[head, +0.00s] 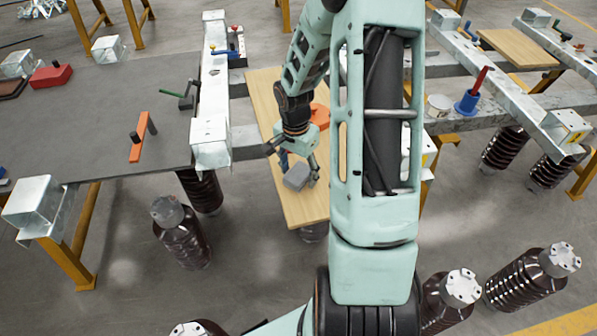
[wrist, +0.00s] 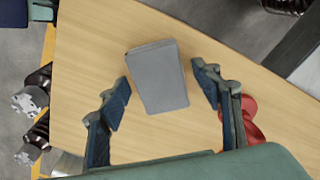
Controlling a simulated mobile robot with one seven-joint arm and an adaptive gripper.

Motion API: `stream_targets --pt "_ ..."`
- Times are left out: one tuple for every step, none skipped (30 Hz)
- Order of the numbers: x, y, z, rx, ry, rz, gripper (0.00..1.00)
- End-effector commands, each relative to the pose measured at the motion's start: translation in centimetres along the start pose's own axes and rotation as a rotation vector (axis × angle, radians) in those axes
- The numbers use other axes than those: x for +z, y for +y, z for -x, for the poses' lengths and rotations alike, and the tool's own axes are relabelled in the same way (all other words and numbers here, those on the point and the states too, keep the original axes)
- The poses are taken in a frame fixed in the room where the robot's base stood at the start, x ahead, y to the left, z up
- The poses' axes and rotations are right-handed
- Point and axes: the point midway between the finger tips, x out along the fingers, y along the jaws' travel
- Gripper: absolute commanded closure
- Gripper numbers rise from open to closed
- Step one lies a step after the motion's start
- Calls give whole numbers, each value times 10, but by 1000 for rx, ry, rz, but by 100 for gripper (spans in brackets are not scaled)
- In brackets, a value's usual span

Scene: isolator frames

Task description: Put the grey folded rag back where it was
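The grey folded rag (head: 297,176) is a small grey block shape near the front end of a light wooden board, below my gripper in the head view. In the wrist view the rag (wrist: 157,77) lies between and ahead of my two blue-padded fingers. My gripper (wrist: 163,88) is open, with a visible gap between each finger and the rag. In the head view my gripper (head: 297,165) is just above or around the rag; its exact height is hard to tell. The wooden board (head: 306,210) bears the rag.
An orange item (head: 321,115) is on the board behind my wrist, partly hidden by my arm. A red thing (wrist: 246,118) shows beside my right finger in the wrist view. A grey table (head: 95,120) with tools stands left. Ribbed brown insulators (head: 182,238) stand on the floor.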

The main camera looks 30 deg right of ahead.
Motion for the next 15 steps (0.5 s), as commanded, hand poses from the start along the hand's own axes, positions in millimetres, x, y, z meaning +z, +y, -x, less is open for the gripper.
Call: stream_targets --pt "0 0 0 0 0 0 41" --pt "0 0 0 0 0 0 41" --pt "0 0 0 0 0 0 41" --pt "0 0 0 0 0 0 41" --pt "0 0 0 0 0 0 41" --pt "0 0 1 0 0 0 41" --pt "0 0 3 0 1 0 41" --pt "0 0 5 0 2 0 41" --pt "-1 0 9 0 2 0 41" --pt "-1 0 12 -1 3 0 41" --pt "-1 0 17 -1 3 -1 41" --pt "-1 -1 24 -2 4 -2 41" --pt "-1 0 30 -2 4 0 41" --pt "-1 0 36 -3 4 -1 41" --pt "-2 -1 45 -3 5 -2 41"
